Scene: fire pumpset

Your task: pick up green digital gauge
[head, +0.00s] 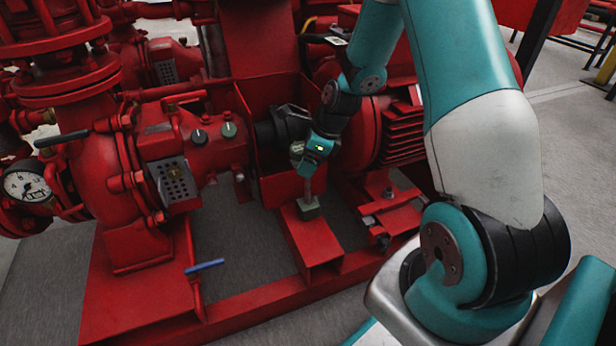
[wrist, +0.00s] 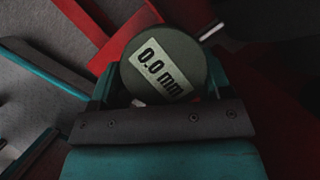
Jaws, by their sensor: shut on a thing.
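In the head view, part of the gauge head (head: 297,148) shows at the left of the gripper. A thin stem runs down below the gripper to a small dark green block (head: 308,208) over a red pedestal. I cannot tell whether the block touches the pedestal.
Red pump casing (head: 110,190) and a red motor (head: 405,130) flank the gripper. A dark knob (head: 198,137) and a green knob (head: 229,130) sit on the pump. A white dial (head: 27,187) is at the far left. A blue lever handle (head: 204,265) sticks out low. Grey floor is at right.

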